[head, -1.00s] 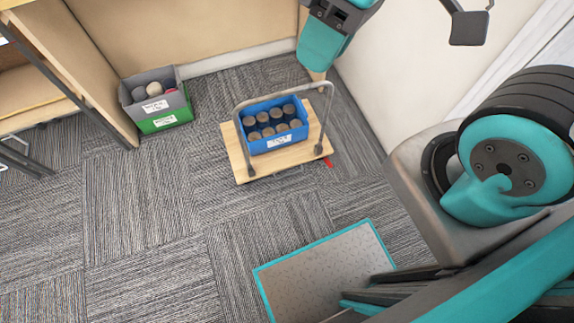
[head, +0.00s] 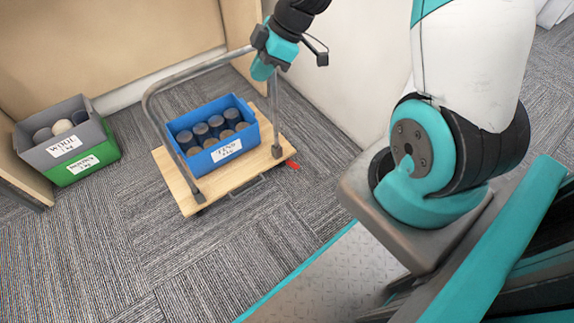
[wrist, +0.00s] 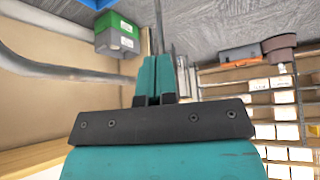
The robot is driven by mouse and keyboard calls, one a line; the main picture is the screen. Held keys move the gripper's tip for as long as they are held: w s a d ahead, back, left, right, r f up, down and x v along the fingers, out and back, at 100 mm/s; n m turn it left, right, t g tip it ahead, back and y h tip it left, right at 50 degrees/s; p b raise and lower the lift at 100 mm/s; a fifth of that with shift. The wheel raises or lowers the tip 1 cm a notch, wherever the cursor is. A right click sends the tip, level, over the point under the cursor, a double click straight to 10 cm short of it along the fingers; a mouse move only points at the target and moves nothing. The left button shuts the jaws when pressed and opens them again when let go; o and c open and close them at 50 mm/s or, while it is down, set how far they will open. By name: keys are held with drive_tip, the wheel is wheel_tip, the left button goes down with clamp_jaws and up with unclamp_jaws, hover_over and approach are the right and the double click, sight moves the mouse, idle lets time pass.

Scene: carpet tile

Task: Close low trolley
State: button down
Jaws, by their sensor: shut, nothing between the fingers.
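The low trolley (head: 178,187) is a flat wooden platform on the carpet, with a grey tubular handle (head: 200,66) standing upright. A blue bin (head: 216,158) with several dark round-topped cylinders and a white label rests on the platform. A red pedal-like piece (head: 292,164) sticks out at the platform's right edge. My gripper (head: 263,70) is shut and empty, at the right upper corner of the handle in the head view; whether it touches the tube cannot be told. In the wrist view the teal fingers (wrist: 153,80) are together, and a grey tube (wrist: 65,72) curves in from the left.
Walls stand behind and right. Carpet in front is free. Shelves with boxes (wrist: 265,100) show in the wrist view.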

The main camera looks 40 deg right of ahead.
drive_tip(key=w+d+f+n+t+b, duration=0.1)
drive_tip(key=d+f+b, duration=0.35)
drive_tip(key=f, duration=0.55)
drive_tip(key=d+f+b, duration=0.4)
drive_tip(key=f+b, duration=0.1)
drive_tip(key=f, duration=0.5)
drive_tip(key=n+t+h+b, duration=0.2)
drive_tip(key=b, duration=0.7)
approach(280, 153)
drive_tip(key=s+d+r, duration=0.2)
drive_tip(key=s+r, duration=0.1)
drive_tip(key=s, duration=0.3)
drive_tip(key=b+x, duration=0.2)
drive_tip(key=x, duration=0.1)
drive_tip(key=b+x, duration=0.2)
drive_tip(key=x, duration=0.2)
drive_tip(key=b+x, duration=0.2)
drive_tip(key=x, duration=0.1)
drive_tip(key=shift+a+f, duration=0.3)
drive_tip(key=shift+a, duration=0.1)
drive_tip(key=shift+w+d+r+b, duration=0.1)
drive_tip(key=shift+w+r+b, duration=0.05)
drive_tip(key=shift+w+b, duration=0.4)
drive_tip(key=shift+w+d+r+b, duration=0.1)
drive_tip(key=shift+w+b, duration=0.2)
drive_tip(key=shift+w, duration=0.4)
drive_tip(key=shift+w+r, duration=0.2)
drive_tip(key=shift+w, duration=0.4)
drive_tip(key=shift+w+a, duration=0.1)
